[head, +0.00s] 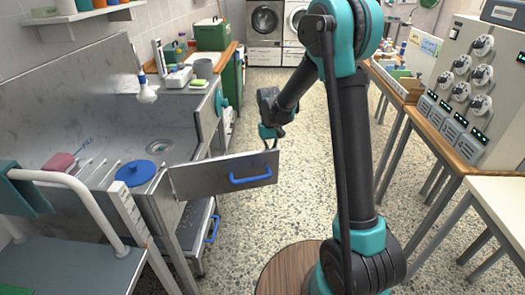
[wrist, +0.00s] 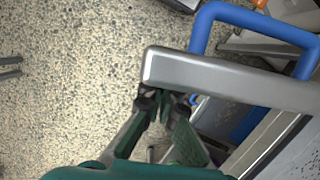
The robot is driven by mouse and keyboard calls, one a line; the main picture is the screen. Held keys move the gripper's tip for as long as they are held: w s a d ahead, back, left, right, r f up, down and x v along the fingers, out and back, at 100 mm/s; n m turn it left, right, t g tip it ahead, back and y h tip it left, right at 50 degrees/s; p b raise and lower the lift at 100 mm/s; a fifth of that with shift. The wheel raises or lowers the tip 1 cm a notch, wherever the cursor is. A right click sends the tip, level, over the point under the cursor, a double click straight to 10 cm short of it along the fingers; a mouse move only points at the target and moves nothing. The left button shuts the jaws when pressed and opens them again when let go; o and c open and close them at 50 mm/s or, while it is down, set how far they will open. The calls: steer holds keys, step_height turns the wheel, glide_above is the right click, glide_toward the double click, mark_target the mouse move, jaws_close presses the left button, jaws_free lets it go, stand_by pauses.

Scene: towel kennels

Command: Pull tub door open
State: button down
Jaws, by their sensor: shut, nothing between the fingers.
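The tub door is a flat grey metal panel (head: 195,181) with a blue bar handle (head: 250,179). In the head view it stands swung out from the front of the steel tub (head: 192,146), its free end over the floor. My gripper (head: 271,146) is at the top of that free end, on the far side from the handle; the panel partly hides the fingertips. In the wrist view the door's edge (wrist: 235,80) crosses just past my gripper (wrist: 165,98), with the blue handle (wrist: 207,28) beyond. My fingers are closed and empty; I cannot tell whether they touch the door.
A white-railed cart (head: 95,265) stands at the front left. Panelled equipment (head: 470,80) lines the right. The speckled floor (head: 300,190) between is clear.

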mark_target(276, 169)
steer(key=shift+m, duration=0.8)
steer(key=shift+s+d, duration=0.3)
steer(key=shift+s, duration=0.6)
steer(key=shift+s+d, duration=0.25)
steer(key=shift+s, duration=0.6)
steer(key=shift+s+d, duration=0.3)
steer(key=shift+s, duration=0.6)
steer(key=w, duration=0.4)
steer(key=shift+w+r, duration=0.2)
steer(key=shift+r, duration=0.1)
steer(key=d+v, duration=0.1)
steer(key=v, duration=0.8)
steer(key=s+d+f+t, duration=0.3)
steer(key=s+d, duration=0.4)
steer(key=s, duration=0.3)
steer(key=s+d+f+m+t, duration=0.1)
steer(key=s+d+f+t, duration=0.2)
steer(key=s+d, duration=0.5)
steer(key=s, duration=0.3)
steer(key=shift+d+f+m+t+y, duration=0.15)
steer(key=shift+f+m+t+y, duration=0.15)
steer(key=shift+t+y, duration=0.1)
